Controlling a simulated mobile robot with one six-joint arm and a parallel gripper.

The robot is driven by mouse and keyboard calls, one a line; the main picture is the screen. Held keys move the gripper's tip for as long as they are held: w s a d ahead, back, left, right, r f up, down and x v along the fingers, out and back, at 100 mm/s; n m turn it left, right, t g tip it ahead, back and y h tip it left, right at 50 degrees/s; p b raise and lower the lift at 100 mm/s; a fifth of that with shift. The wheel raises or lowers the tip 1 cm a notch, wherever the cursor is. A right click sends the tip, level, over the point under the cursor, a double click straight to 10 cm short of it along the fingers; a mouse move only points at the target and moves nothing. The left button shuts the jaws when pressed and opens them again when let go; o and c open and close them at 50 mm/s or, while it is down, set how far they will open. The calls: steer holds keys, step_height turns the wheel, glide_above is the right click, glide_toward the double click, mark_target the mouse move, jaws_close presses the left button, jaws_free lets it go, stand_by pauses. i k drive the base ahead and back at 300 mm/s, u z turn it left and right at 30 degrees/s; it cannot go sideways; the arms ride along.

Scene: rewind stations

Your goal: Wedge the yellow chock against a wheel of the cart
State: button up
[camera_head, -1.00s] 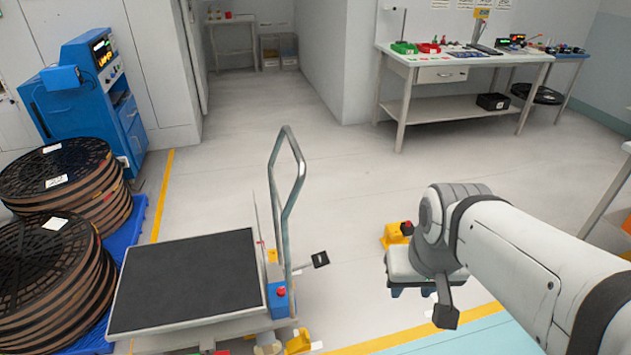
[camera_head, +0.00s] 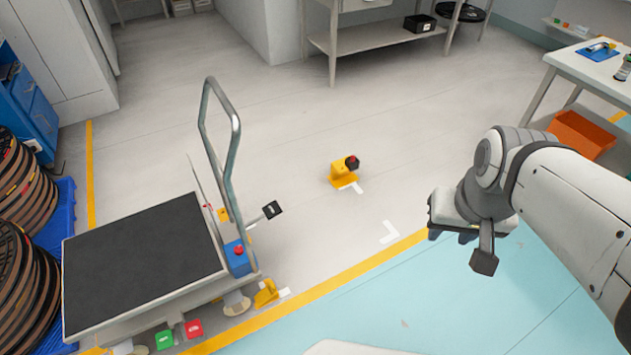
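The cart (camera_head: 140,260) stands at the left, with a dark flat deck and an upright metal handle. One wheel (camera_head: 236,303) shows under its right front corner. A yellow wedge-shaped piece (camera_head: 266,293) is on the floor just right of that wheel; I cannot tell whether they touch. A second yellow piece (camera_head: 342,176), with a red and black knob at its top, stands alone on the floor further back. I cannot tell for sure which is the task's chock. My gripper (camera_head: 451,238) hangs at the right, away from both; its dark fingertips look apart, with nothing visible between them.
A blue box with a red button (camera_head: 238,257) is on the cart's corner. Green (camera_head: 164,341) and red (camera_head: 194,329) tags are by its front edge. Reel stacks (camera_head: 25,290) stand at the far left. A table (camera_head: 590,68) and orange bin (camera_head: 580,135) are at right.

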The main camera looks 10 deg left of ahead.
mark_target(269, 293)
steer(key=z, duration=0.85)
steer(key=k, duration=1.45)
steer(key=u, duration=1.85)
steer(key=i, duration=1.3)
steer(key=u, duration=0.05)
